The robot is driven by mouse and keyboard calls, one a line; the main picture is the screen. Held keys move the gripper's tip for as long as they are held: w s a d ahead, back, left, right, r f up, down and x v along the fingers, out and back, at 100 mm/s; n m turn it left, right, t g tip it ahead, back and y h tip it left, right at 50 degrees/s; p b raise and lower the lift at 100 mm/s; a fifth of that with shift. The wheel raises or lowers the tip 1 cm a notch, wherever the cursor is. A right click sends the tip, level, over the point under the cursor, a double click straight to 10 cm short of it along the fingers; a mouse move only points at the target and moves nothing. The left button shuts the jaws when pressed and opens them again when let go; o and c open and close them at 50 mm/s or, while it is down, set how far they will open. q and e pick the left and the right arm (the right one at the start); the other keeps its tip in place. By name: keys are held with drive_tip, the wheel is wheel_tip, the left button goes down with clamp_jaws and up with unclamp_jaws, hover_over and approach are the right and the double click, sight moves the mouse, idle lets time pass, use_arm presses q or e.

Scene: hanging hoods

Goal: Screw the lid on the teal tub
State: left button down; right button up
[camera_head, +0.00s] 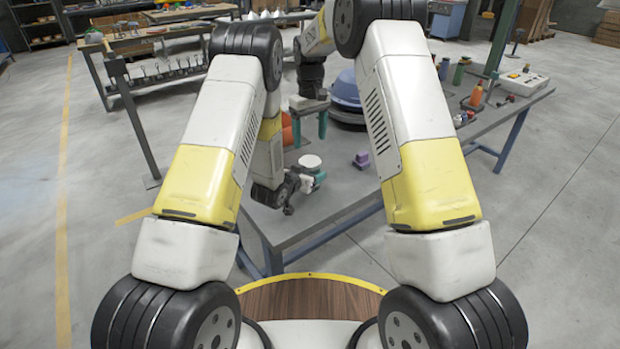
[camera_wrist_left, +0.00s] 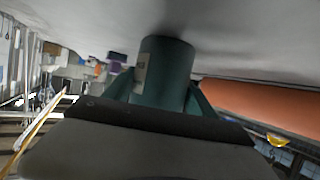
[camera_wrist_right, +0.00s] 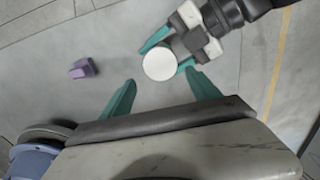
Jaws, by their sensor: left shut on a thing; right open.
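The teal tub (camera_wrist_left: 165,72) is held between the fingers of my left gripper (camera_head: 309,177), which is shut on it above the grey table. A round white lid (camera_head: 310,161) covers the tub's top, and the lid also shows from above in the right wrist view (camera_wrist_right: 160,63). I cannot tell how tightly it sits. My right gripper (camera_head: 310,127) is open, its teal fingers pointing down above the lid and apart from it. In the right wrist view the lid lies just beyond the gap between these fingers. The tub's lid end is hidden in the left wrist view.
A purple block (camera_head: 362,159) lies on the table (camera_head: 345,195) to the right of the tub. An orange object (camera_head: 287,132) and a large blue rounded object (camera_head: 346,90) stand farther back. Bottles and a control box (camera_head: 523,82) are at the far right. The table's near right is clear.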

sight(310, 161)
idle(0.3)
drive_tip(key=shift+f, duration=4)
drive_tip(key=c, duration=1.3)
drive_tip(key=o, duration=1.7)
drive_tip(key=shift+c, duration=0.2)
drive_tip(key=shift+r, duration=0.15)
wheel_tip(310, 161, up, 12)
